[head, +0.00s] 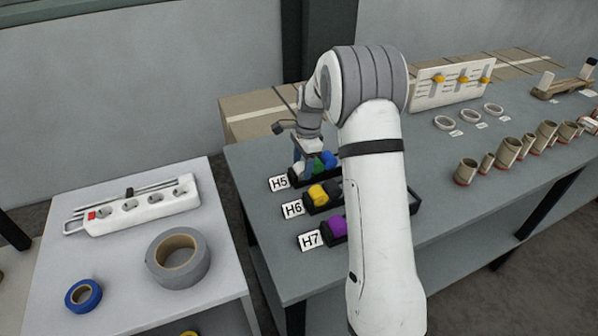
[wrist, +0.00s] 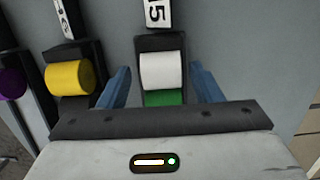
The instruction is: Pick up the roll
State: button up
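In the wrist view, a white roll (wrist: 162,70) lies in a black holder (wrist: 152,43) by a label ending in 5, with a green roll (wrist: 165,97) right behind it, partly covered by my gripper's body. My gripper (wrist: 160,82) is open, one blue finger on each side of the white roll with gaps visible. In the head view my gripper (head: 303,150) is over the H5 holder, where green (head: 318,168) and blue (head: 330,159) also show. A yellow roll (head: 318,194) sits at H6 and a purple roll (head: 338,225) at H7.
The H5, H6 and H7 holders line the left edge of the grey table (head: 265,165). Brown tubes (head: 507,152) and white rings (head: 470,127) stand farther right. A white side table (head: 215,215) holds a power strip (head: 135,207), grey tape (head: 178,257) and blue tape (head: 83,296).

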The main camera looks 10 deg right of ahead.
jog(key=c, duration=0.9)
jog(key=shift+r, duration=0.1)
jog(key=shift+c, duration=0.2)
